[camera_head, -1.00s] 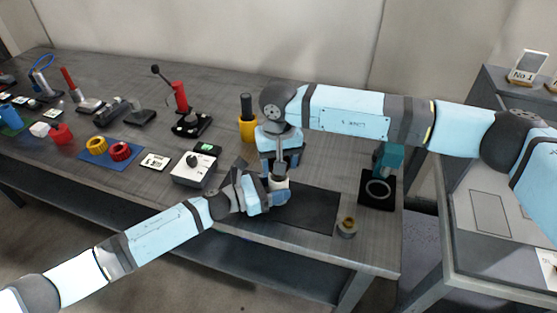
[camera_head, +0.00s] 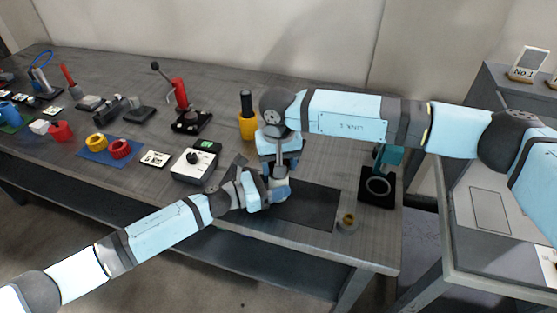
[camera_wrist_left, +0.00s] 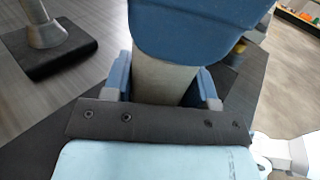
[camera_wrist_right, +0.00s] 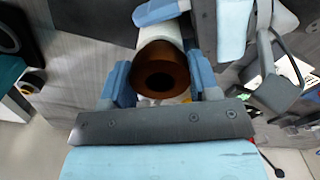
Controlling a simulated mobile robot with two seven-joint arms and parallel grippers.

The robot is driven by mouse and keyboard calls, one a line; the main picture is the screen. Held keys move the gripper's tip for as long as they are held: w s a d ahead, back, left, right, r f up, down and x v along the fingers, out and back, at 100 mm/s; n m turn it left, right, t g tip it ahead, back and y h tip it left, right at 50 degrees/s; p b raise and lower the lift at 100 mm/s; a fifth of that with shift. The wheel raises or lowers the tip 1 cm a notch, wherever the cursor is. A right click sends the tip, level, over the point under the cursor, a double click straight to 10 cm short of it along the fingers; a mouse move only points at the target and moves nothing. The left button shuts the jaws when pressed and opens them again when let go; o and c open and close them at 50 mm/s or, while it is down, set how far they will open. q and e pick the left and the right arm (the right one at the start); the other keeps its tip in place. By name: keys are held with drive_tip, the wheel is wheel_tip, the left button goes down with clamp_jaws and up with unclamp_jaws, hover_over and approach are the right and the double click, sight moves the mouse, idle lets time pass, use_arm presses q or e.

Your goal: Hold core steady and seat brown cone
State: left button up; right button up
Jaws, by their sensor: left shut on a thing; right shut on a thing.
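The pale core (camera_wrist_left: 165,82) stands between the blue fingers of my left gripper (camera_wrist_left: 163,95), which is shut on it. In the head view my left gripper (camera_head: 280,190) reaches in low, over the dark mat. My right gripper (camera_head: 282,168) is just above it. In the right wrist view, my right gripper (camera_wrist_right: 161,88) is shut on the brown cone (camera_wrist_right: 160,62), which has a dark central hole. The core's white side (camera_wrist_right: 163,32) shows right behind the cone, in line with it. How deep the cone sits is hidden.
The dark mat (camera_head: 305,207) lies under the hands. A black stand with a teal top (camera_head: 388,157), a white box with a black knob (camera_head: 193,164) and a yellow cup (camera_head: 248,127) are close by.

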drive_tip(key=o, duration=1.2)
drive_tip(key=shift+c, duration=0.2)
wheel_tip(320, 180, up, 12)
